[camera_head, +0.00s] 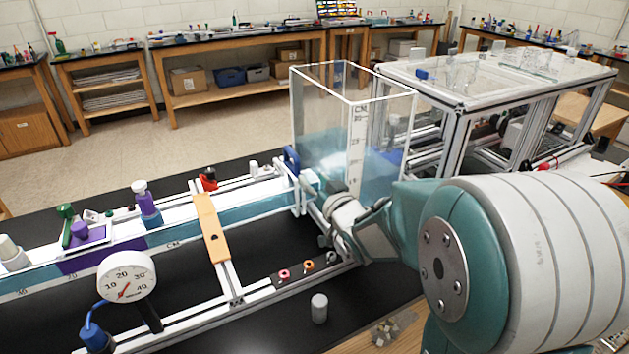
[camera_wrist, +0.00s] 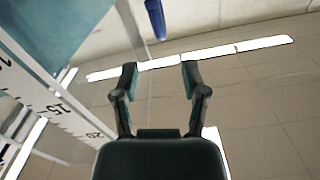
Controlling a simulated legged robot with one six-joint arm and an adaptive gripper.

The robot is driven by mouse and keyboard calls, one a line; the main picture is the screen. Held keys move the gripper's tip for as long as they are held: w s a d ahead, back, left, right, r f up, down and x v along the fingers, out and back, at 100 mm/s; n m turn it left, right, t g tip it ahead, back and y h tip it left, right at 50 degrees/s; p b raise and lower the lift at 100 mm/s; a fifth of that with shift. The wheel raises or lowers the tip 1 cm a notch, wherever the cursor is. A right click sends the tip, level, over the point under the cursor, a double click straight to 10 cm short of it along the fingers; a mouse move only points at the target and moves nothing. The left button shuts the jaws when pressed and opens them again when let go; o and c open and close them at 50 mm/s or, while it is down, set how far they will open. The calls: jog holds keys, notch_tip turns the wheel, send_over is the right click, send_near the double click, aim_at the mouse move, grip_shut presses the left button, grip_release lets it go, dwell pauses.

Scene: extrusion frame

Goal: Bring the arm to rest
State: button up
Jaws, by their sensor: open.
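My arm (camera_head: 470,260) comes in from the right of the head view and reaches left along the front of a clear tank (camera_head: 353,135). Its wrist end is beside the tank's lower front corner, and my fingers are hard to make out there. In the wrist view my gripper (camera_wrist: 160,78) is open, with its two dark fingers apart and nothing between them. Beyond the fingers there is tiled floor. The tank's wall with its number scale (camera_wrist: 62,112) is close on the left of the fingers. I cannot tell whether the arm touches the tank.
An aluminium frame with a long channel holds an orange bar (camera_head: 211,228), a round gauge (camera_head: 126,276) and a purple block (camera_head: 88,238). A blue part (camera_head: 291,158) is by the tank. A grey cylinder (camera_head: 319,308) stands on the black tabletop. A clear-topped frame (camera_head: 490,80) stands behind.

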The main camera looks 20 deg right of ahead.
jog(key=s+a+g+h, duration=0.2)
jog(key=s+g, duration=1)
jog(key=s, duration=1.7)
jog(key=shift+a+f+h, duration=0.25)
jog(key=shift+f+h, duration=0.15)
jog(key=shift+h, duration=0.3)
